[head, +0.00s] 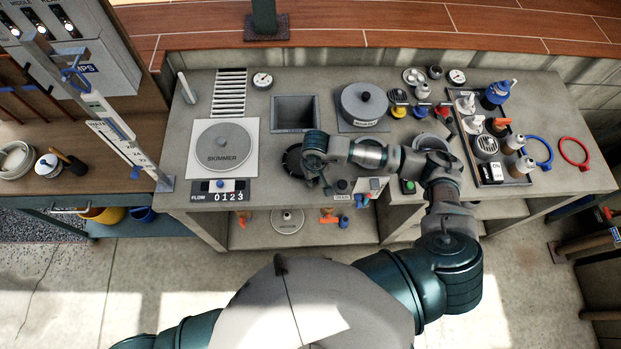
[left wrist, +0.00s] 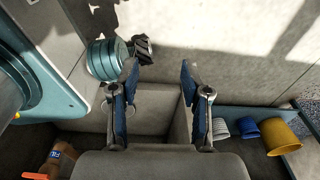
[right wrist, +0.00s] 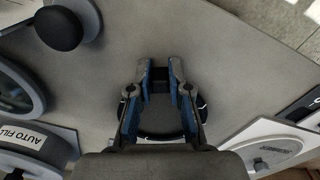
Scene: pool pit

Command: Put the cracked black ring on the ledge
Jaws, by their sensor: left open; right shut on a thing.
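A black ring (head: 292,161) shows beside my right gripper (head: 327,186) over the grey counter. In the right wrist view, the ring's dark curved edge (right wrist: 163,131) shows between and below the fingers. The fingertips of my right gripper (right wrist: 160,78) are shut on a small dark block, which looks like the ring's tab. The gripper and wrist hide much of the ring, and I cannot make out the crack. A raised reddish ledge (head: 350,28) runs along the back, above the counter. My left gripper (left wrist: 158,82) is open and empty in the left wrist view, away from the counter top.
The skimmer lid (head: 223,148) lies left of the ring, with an open square basin (head: 296,112) behind it. A lidded grey pot (head: 366,104) stands behind my right arm. A blue ring (head: 539,152) and a red ring (head: 574,151) lie at the right end.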

